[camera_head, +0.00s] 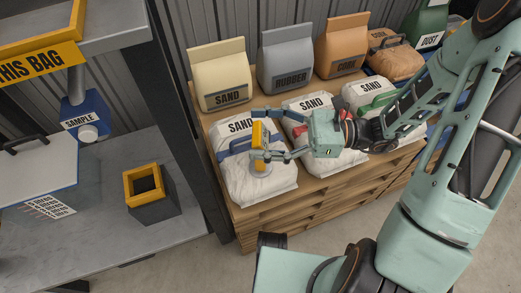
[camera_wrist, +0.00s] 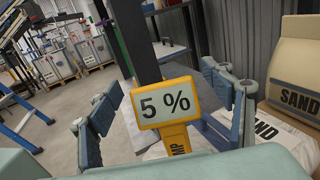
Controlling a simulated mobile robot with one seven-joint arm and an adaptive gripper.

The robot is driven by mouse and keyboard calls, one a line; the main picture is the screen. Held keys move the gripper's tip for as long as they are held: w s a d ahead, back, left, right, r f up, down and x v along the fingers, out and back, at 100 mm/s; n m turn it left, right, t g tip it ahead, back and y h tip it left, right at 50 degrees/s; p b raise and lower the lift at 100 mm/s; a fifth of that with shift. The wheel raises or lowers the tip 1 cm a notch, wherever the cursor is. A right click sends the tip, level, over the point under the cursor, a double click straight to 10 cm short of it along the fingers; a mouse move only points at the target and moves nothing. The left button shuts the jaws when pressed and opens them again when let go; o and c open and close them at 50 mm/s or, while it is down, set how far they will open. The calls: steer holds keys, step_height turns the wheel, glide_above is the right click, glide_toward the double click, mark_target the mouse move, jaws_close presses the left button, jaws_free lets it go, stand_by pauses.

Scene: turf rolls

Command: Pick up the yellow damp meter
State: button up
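The yellow damp meter (camera_head: 258,133) stands roughly upright over the front-left white SAND bag (camera_head: 270,185) in the head view. In the wrist view its yellow-framed display (camera_wrist: 166,102) faces me, reads "5 %", and sits above a yellow body with partly hidden dark lettering. My gripper (camera_head: 264,135) reaches in from the right. Its fingers (camera_wrist: 168,105) are spread on either side of the meter in the wrist view, with a gap visible on the left and a narrower one on the right. The lower part of the meter is mostly hidden there.
More bags stand on the wooden pallet stack (camera_head: 310,205), including a cream SAND bag (camera_head: 218,75) and a grey RUBBER bag (camera_head: 286,58) behind. A dark post (camera_head: 185,110) and a grey bench (camera_head: 110,225) with a yellow-rimmed box (camera_head: 152,190) are at left.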

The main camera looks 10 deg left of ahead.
steer(key=c, duration=1.8)
jaws_close()
steer(key=shift+r, duration=0.15)
